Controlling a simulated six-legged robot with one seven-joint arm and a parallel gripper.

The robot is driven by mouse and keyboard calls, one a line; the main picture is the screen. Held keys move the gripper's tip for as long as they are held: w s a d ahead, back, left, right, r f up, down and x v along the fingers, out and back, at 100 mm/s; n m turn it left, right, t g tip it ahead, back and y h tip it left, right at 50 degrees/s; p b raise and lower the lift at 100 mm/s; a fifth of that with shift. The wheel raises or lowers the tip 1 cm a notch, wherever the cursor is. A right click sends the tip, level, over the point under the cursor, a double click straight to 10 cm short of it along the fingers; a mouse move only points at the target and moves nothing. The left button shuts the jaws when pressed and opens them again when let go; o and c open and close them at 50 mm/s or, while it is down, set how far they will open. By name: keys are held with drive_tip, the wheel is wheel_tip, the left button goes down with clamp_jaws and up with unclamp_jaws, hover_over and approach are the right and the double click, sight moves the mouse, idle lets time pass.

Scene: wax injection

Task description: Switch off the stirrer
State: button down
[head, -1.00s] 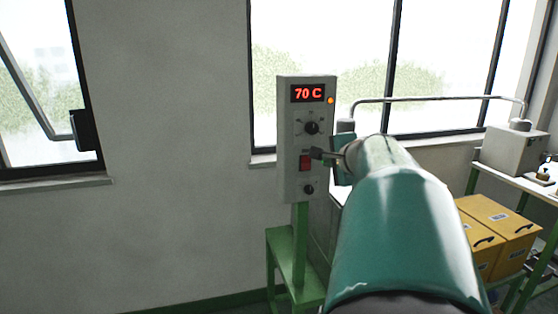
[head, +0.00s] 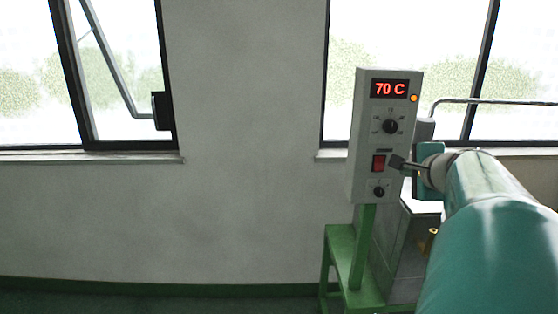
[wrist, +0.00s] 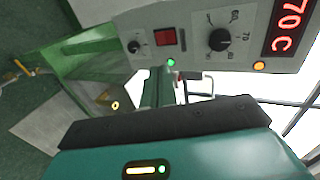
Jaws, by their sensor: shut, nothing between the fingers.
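The grey control box (head: 362,99) stands on a green post and reads 70 C in red, with an orange lamp lit at its right. Below the display are a large black knob (head: 390,126), a red rocker switch (head: 378,163) and a smaller black knob (head: 379,192). In the wrist view the red switch (wrist: 166,37) lies between the small knob (wrist: 134,47) and the large knob (wrist: 220,40). My gripper (head: 397,162) is shut and empty, its tip just right of the red switch in the head view. I cannot tell whether it touches the panel.
A green stand (head: 340,262) carries the box. A grey metal tank (head: 412,250) is behind it, partly hidden by my arm. A pipe (head: 490,101) runs to the right. Windows line the wall, and the wall and floor left of the stand are clear.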

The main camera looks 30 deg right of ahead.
sight(379, 168)
drive_tip(key=x, duration=1.3)
drive_tip(key=shift+w+d+f, duration=0.2)
drive_tip(key=shift+w, duration=0.1)
drive_tip(key=shift+f, duration=0.15)
drive_tip(key=shift+w+d+f, duration=0.1)
drive_tip(key=shift+w+f, duration=0.05)
drive_tip(key=shift+w, duration=0.1)
drive_tip(key=shift+s, duration=0.1)
